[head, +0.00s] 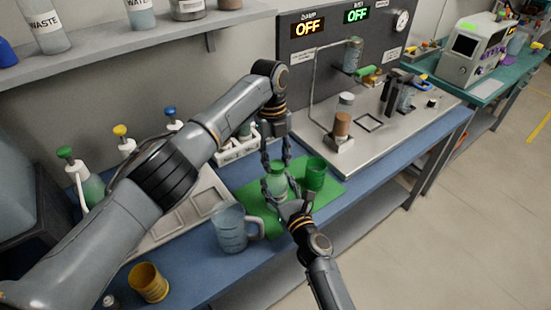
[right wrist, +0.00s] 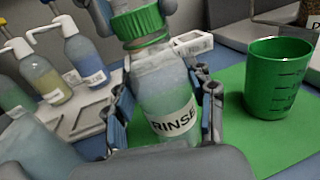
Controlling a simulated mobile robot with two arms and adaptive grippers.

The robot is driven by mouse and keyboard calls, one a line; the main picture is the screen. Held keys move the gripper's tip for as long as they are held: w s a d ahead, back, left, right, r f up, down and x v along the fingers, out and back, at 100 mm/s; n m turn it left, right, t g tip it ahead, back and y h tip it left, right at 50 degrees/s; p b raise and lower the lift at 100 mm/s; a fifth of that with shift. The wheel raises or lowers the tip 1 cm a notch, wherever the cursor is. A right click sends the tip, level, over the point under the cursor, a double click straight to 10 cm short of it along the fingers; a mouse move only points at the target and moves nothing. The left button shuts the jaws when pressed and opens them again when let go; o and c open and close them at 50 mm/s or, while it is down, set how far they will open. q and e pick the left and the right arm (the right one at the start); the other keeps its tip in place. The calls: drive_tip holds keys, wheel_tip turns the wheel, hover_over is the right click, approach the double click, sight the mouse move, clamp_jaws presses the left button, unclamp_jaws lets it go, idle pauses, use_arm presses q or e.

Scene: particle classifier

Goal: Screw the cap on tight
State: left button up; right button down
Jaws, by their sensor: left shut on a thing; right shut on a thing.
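A translucent bottle labelled RINSE (right wrist: 168,100) stands between the fingers of my right gripper (right wrist: 165,110), which is shut on its body. In the head view the bottle (head: 276,184) is over the green mat, and my right gripper (head: 280,206) reaches it from the front. A green ridged cap (right wrist: 138,22) is at the bottle's mouth, with a green ring just under it. My left gripper (head: 276,160) comes from above and is shut on the cap. The bottle looks slightly tilted in the wrist view. I cannot tell how firmly the cap sits.
A green beaker (head: 315,173) stands on the green mat (head: 325,193) right of the bottle. A clear jug (head: 230,230) is close on the left. A yellow cup (head: 148,283) is near the front. A metal panel bench (head: 400,115) is at the right.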

use_arm(q)
drive_tip(key=m, duration=0.5)
drive_tip(key=shift+d+y, duration=0.1)
drive_tip(key=shift+y, duration=0.3)
drive_tip(key=m, duration=0.4)
drive_tip(key=shift+y, duration=0.3)
drive_tip(key=o, duration=0.8)
drive_tip(key=shift+c, duration=0.2)
drive_tip(key=shift+r, duration=2.3)
drive_tip(key=shift+c, duration=0.5)
